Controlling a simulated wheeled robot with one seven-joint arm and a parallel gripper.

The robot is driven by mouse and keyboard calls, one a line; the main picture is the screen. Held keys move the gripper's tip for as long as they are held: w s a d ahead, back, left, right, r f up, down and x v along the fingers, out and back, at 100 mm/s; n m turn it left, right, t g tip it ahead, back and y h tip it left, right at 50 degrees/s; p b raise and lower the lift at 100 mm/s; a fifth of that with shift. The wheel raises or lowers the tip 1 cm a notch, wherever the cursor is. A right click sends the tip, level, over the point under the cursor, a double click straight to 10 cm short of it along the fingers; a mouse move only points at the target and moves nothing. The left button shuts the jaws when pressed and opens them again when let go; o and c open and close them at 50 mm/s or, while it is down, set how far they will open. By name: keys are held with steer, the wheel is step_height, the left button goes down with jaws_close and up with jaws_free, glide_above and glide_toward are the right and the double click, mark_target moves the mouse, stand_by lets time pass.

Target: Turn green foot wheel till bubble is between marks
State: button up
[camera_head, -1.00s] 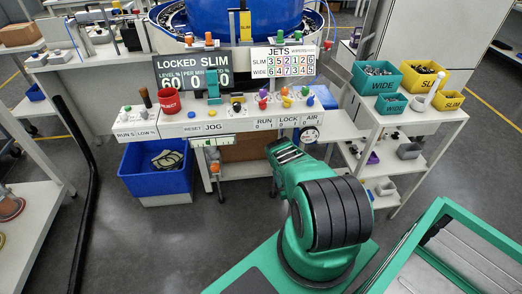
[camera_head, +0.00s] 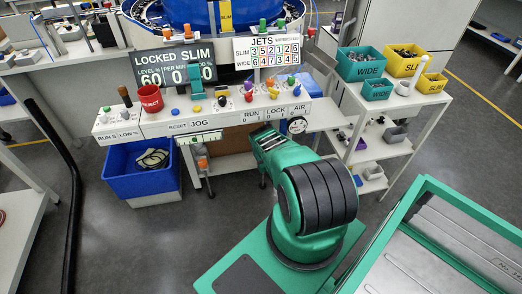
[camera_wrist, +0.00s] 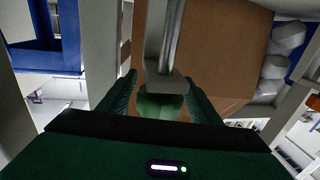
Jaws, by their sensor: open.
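A green foot wheel (camera_wrist: 160,106) sits at the lower end of a grey metal leg (camera_wrist: 166,45) in the wrist view. My gripper (camera_wrist: 162,92) is open, one dark green finger on each side of the wheel. I cannot tell whether either finger touches it. In the head view my arm hides the wheel and most of my gripper. An orange foot wheel (camera_head: 203,163) shows on another leg to the left. A small pale strip (camera_head: 193,139) under the console front may be the level vial. Its bubble and marks are too small to read.
The console (camera_head: 165,124) stands above the legs. A shelved cart (camera_head: 425,97) with green and yellow bins stands at right. A brown panel (camera_wrist: 215,45) fills the space behind the leg.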

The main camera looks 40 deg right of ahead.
steer(key=shift+w+d, duration=0.1)
steer(key=shift+w, duration=0.1)
steer(key=c, duration=1)
steer(key=shift+s+d+m+g+h, duration=0.1)
steer(key=shift+d+m+g+h, duration=0.1)
steer(key=shift+m+h, duration=0.25)
steer(key=shift+s+d+m+g+h, duration=0.1)
steer(key=shift+m+g+h, duration=0.15)
steer(key=shift+h, duration=0.3)
steer(key=shift+c, duration=0.2)
steer(key=o, duration=1)
steer(key=shift+o, duration=0.2)
steer(key=v, duration=1)
steer(key=shift+s+a, duration=0.25)
steer(key=shift+s, duration=0.05)
